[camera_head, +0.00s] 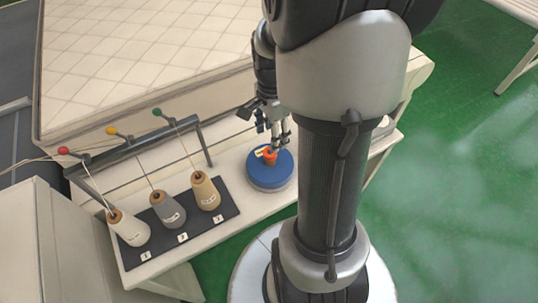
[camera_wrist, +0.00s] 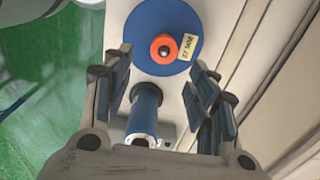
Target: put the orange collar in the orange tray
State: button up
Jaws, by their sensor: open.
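The orange collar (camera_head: 270,157) is a small ring on top of a round blue disc (camera_head: 268,180). In the wrist view the collar (camera_wrist: 164,41) surrounds a dark round knob, on the blue disc (camera_wrist: 150,17). My gripper (camera_head: 278,144) is just above the collar in the head view. In the wrist view my gripper (camera_wrist: 162,75) is open, with blue-padded fingers apart and the collar beyond their tips. No orange tray shows in either view.
A pale label (camera_wrist: 187,46) lies beside the collar. A blue cylinder (camera_wrist: 147,98) shows between my fingers. Several yarn cones, one tan (camera_head: 205,190), stand on a dark numbered mat (camera_head: 190,240) to the left. A tiled mattress surface (camera_head: 140,50) lies behind.

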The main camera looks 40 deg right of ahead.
aim_at(268, 157)
jog(key=f+b, duration=0.1)
jog(key=f, duration=0.1)
jog(key=f+b, duration=0.1)
jog(key=f, duration=0.2)
jog(key=f+b, duration=0.1)
jog(key=f, duration=0.2)
jog(key=shift+w, duration=0.3)
jog(key=shift+c, duration=0.5)
jog(key=c, duration=1.1)
jog(key=shift+o, duration=0.2)
jog(key=shift+r, duration=0.15)
